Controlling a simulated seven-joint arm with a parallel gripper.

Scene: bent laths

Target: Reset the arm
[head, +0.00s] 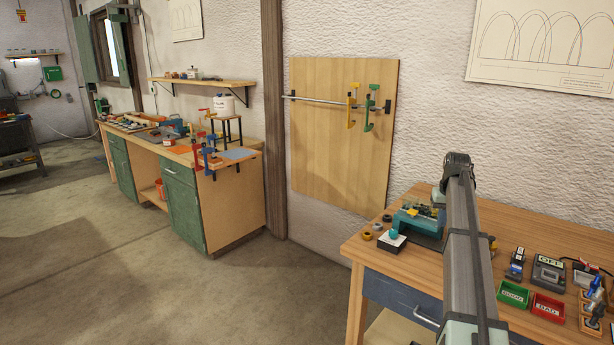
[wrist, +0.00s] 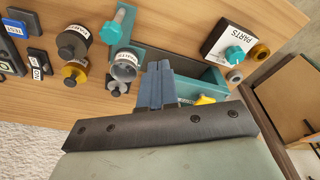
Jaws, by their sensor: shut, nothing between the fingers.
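My gripper (wrist: 160,84) shows in the wrist view with its two blue-grey fingers together and nothing between them. It is over the bench with the teal fixture (wrist: 200,66) behind the fingertips. I cannot tell how far above the fixture the fingertips are. In the head view my arm rises in front of the right-hand bench and its links hide part of that bench. The gripper itself is not clear in the head view.
The wooden bench (head: 375,250) carries the teal fixture (head: 408,224), a parts box (head: 391,246), small rings (head: 367,235), a green tray (head: 513,295) and a red tray (head: 548,307). Clamps (head: 369,108) hang on the wall board. Floor left of the bench is clear.

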